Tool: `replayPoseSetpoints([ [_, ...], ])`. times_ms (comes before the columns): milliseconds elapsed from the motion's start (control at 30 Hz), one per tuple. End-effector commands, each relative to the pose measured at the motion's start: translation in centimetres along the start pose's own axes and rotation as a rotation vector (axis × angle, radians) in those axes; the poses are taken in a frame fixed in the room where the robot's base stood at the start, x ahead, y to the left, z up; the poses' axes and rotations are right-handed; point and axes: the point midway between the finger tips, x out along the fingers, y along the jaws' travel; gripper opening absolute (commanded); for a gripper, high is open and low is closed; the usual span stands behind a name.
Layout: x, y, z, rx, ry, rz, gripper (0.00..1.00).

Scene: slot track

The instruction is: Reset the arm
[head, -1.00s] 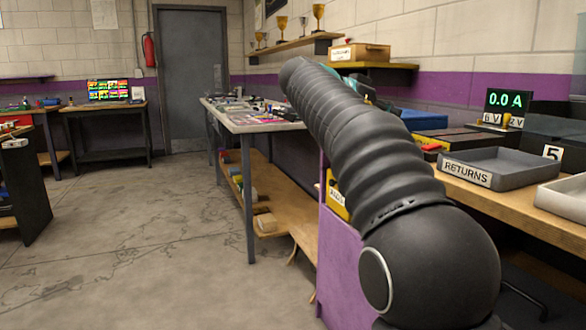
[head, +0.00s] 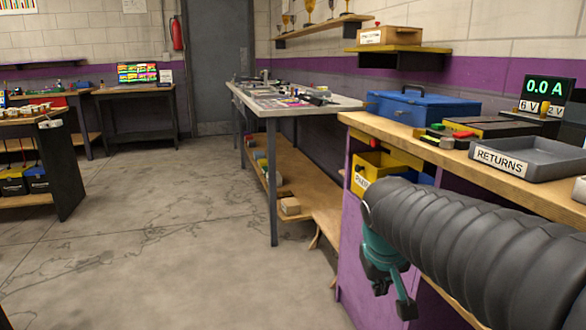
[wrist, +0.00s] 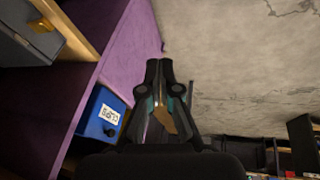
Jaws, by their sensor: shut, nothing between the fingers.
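My gripper (head: 402,306) hangs below the ribbed black forearm in the head view, in front of the purple side of the right workbench. It points downward, with teal on its wrist part. In the wrist view my gripper (wrist: 159,66) has its two dark fingers together at the tips and holds nothing. Through the gap behind the tips a brown strip of background shows. The fingers appear clear of the purple panel (wrist: 130,50).
A labelled blue bin (wrist: 103,118) sits left of my gripper in the wrist view. Open concrete floor (head: 170,230) lies left.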

Motion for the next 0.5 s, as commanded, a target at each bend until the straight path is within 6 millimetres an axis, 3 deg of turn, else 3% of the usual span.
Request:
replayPoseSetpoints([
  [33,0.1,-0.6,2.5,0.009,0.004,-0.032,0.0],
  [100,0.2,-1.5,5.3,0.025,0.012,-0.076,0.0],
  [300,0.5,-3.2,12.4,0.113,0.035,-0.152,0.0],
  [400,0.2,-3.2,14.4,0.137,0.058,-0.153,0.0],
  [500,-0.8,-2.9,14.8,0.15,0.098,-0.145,0.0],
])
